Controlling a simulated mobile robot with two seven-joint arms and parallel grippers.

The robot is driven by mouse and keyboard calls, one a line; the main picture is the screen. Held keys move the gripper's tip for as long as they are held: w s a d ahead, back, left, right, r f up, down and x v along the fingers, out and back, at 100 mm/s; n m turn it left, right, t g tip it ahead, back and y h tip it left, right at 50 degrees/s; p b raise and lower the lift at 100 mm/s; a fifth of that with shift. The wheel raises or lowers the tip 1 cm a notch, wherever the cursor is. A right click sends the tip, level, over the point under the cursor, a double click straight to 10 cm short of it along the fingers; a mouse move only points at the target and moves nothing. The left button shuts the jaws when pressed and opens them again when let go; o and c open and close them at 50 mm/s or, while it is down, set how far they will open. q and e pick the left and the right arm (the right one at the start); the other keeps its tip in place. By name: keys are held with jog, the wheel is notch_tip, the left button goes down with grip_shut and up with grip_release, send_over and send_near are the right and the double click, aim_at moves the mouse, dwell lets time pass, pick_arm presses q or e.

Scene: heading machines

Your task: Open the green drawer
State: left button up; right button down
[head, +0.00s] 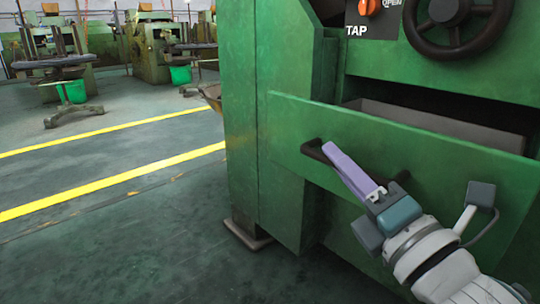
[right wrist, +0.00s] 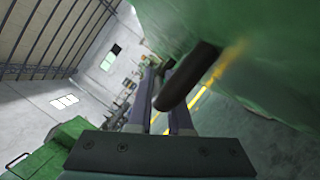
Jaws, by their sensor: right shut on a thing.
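The green drawer (head: 420,165) is in the right half of the head view, in the front of a green machine. It stands partly open: a gap and a grey inner wall (head: 440,125) show behind its front panel. The dark bar handle (head: 313,150) is on the drawer front, partly hidden by my right gripper (head: 334,152). My right gripper is shut on the handle, with its purple finger across it. In the right wrist view the handle (right wrist: 188,82) lies between the two fingers (right wrist: 160,100). My left gripper is in neither view.
Above the drawer are a black handwheel (head: 453,25) and a panel with an orange knob (head: 369,6). Open floor with yellow lines (head: 110,185) lies to the left. Other machines (head: 150,45) and green buckets (head: 75,91) stand farther back.

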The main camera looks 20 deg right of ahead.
jog(key=c, duration=0.8)
grip_release()
jog(key=shift+c, duration=0.2)
jog(key=shift+s, duration=0.25)
jog(key=p+v, duration=0.2)
jog(key=v, duration=0.7)
jog(key=shift+s, duration=0.2)
jog(key=shift+f, duration=0.1)
